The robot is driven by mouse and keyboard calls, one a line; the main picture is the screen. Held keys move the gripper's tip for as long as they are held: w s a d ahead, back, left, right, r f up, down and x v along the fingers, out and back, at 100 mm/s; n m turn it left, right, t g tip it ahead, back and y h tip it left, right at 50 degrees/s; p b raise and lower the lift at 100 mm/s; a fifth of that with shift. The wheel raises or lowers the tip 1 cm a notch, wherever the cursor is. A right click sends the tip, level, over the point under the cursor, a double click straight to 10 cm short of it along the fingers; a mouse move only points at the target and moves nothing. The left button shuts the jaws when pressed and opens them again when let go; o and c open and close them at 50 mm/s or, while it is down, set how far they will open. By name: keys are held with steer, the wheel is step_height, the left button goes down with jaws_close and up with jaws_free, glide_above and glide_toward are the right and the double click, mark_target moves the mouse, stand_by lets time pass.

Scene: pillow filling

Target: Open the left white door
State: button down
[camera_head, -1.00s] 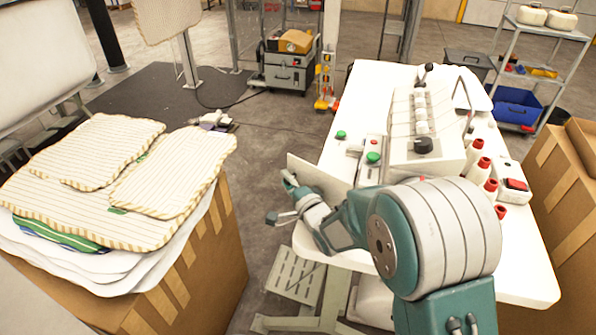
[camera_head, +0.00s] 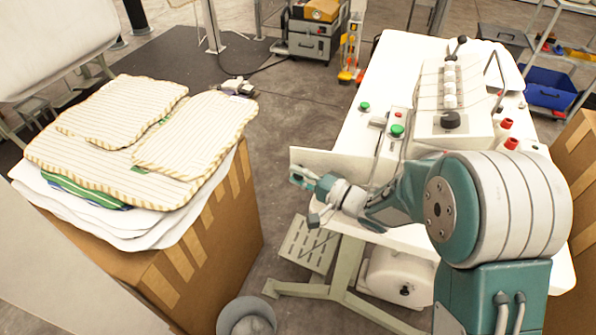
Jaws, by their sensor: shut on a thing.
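The white door, a flat panel (camera_head: 338,162), stands out to the left from the front left part of the white table (camera_head: 352,120). My gripper (camera_head: 305,197) is at its lower left part, with one teal finger over the panel's face. The gripper is shut on the panel, though the contact itself is hard to see. My arm and wrist hide the panel's lower right part and some of the table's front edge.
A carton at the left (camera_head: 216,235) bears stacked striped pillow covers (camera_head: 120,105). A grey round object (camera_head: 246,318) is on the floor in front. The table carries green buttons (camera_head: 397,131) and a white machine (camera_head: 450,85). Open floor lies between carton and table.

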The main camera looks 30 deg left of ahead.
mark_target(357, 169)
steer(key=shift+d+f, duration=0.15)
steer(key=shift+f, duration=0.2)
steer(key=shift+c, duration=2.1)
jaws_free()
steer(key=shift+r, duration=0.15)
steer(key=shift+w, duration=0.1)
steer(key=d, duration=1.1)
steer(key=shift+w+d, duration=0.25)
steer(key=shift+d, duration=0.15)
